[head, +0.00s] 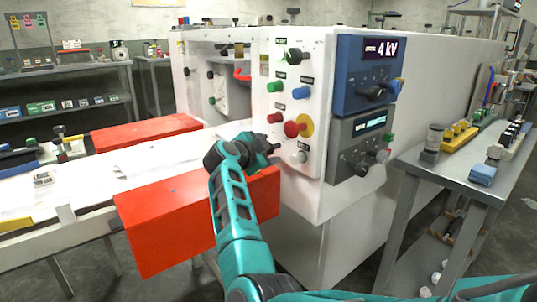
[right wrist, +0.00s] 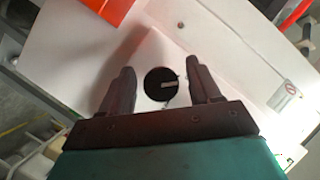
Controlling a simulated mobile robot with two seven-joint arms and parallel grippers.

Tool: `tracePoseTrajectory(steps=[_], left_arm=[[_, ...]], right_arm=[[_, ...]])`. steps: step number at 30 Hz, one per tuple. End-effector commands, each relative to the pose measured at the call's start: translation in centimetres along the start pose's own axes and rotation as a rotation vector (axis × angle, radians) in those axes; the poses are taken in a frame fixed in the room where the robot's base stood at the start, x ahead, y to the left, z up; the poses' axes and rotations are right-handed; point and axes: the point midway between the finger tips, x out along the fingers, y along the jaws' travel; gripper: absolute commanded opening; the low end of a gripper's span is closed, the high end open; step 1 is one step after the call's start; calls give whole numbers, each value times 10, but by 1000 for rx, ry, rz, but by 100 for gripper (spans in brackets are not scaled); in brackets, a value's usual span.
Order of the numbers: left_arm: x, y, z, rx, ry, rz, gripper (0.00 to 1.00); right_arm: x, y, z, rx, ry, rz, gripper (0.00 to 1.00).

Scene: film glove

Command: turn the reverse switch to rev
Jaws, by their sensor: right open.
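My right gripper (head: 268,146) is in front of the lower left edge of the white control panel (head: 318,150). In the right wrist view its two fingers (right wrist: 160,88) are apart. A round black knob (right wrist: 161,84) with a pale pointer mark shows between them, on a white face. The mark points right in that view. I cannot tell whether the fingers touch the knob. In the head view this knob seems hidden by the gripper, and no rev label is readable. A dark switch (head: 293,55) sits at the panel's top. My left gripper is not in view.
Green buttons (head: 277,86), a red knob on a yellow disc (head: 298,126) and a pale knob (head: 298,157) are close on the panel. A red box (head: 160,222) stands below the gripper. A metal bench (head: 440,172) is at right.

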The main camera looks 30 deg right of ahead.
Motion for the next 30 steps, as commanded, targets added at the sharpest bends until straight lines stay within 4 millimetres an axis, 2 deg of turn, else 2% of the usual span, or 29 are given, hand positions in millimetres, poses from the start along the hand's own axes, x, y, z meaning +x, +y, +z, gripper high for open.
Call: tracePoseTrajectory(steps=[10,27,30], left_arm=[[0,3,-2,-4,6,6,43],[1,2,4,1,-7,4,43],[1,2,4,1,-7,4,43]], right_arm=[[2,0,-1,0,0,-1,63],[2,1,0,0,0,0,9],[2,1,0,2,0,-1,9]])
